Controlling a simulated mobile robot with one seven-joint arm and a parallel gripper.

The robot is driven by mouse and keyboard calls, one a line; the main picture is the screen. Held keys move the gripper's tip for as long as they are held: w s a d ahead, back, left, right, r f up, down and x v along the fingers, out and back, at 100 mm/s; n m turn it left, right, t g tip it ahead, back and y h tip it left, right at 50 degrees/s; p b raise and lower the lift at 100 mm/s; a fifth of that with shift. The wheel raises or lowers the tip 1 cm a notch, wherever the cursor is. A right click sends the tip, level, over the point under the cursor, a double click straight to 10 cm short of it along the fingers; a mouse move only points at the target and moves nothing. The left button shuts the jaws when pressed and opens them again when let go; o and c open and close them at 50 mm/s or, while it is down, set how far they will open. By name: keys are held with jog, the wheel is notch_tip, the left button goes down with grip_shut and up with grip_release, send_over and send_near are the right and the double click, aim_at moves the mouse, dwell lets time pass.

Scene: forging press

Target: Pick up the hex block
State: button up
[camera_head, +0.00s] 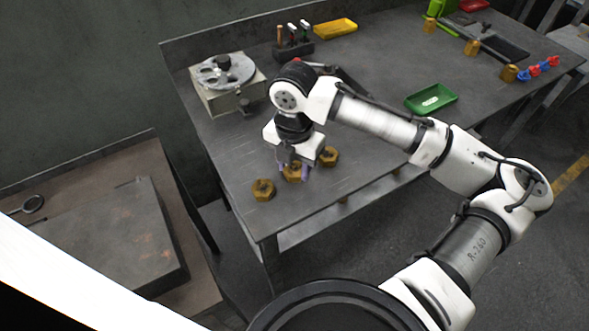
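Three brown-gold hex blocks stand in a slanting row near the front left edge of the dark grey table (362,125). The left hex block (263,191) and the right hex block (330,156) stand free. The middle hex block (293,175) is directly under my gripper (294,170), partly hidden by it. My gripper points down, with its purple-tipped fingers apart on either side of the middle block. I see no clear contact, and the block appears to rest on the table.
A grey machine with a round dial (226,72) stands at the back left. More brass-coloured blocks (471,47) and red-blue parts (538,68) are at the right. The table's left middle is clear.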

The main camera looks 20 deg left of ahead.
jog(key=c, duration=0.5)
